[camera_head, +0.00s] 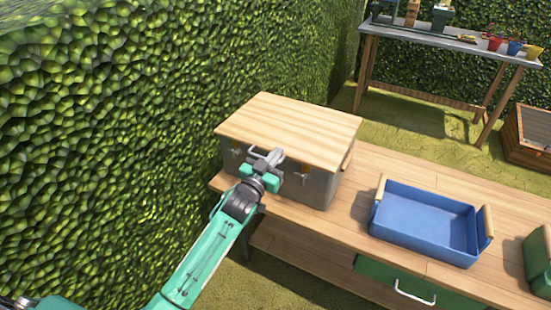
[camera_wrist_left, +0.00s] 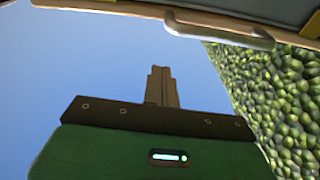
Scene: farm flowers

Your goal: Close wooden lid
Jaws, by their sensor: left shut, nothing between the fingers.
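The wooden lid (camera_head: 290,125) lies flat across the top of a grey box (camera_head: 320,188) at the left end of the wooden bench; no gap shows between them from here. My left gripper (camera_head: 268,158) is in front of the box, near the lid's front edge. Its fingers (camera_wrist_left: 162,86) are together and empty in the left wrist view. There, a wood-coloured edge with a grey handle (camera_wrist_left: 220,30) runs along the top of the picture, apart from the fingertips. I cannot tell whether the gripper touches the box. My right gripper is not in view.
A blue tray (camera_head: 385,217) with wooden handles stands on the bench (camera_head: 340,240) to the right, and a green container (camera_head: 537,265) is at the right edge. A hedge (camera_head: 120,120) rises close on the left. A table (camera_head: 420,38) with pots stands behind.

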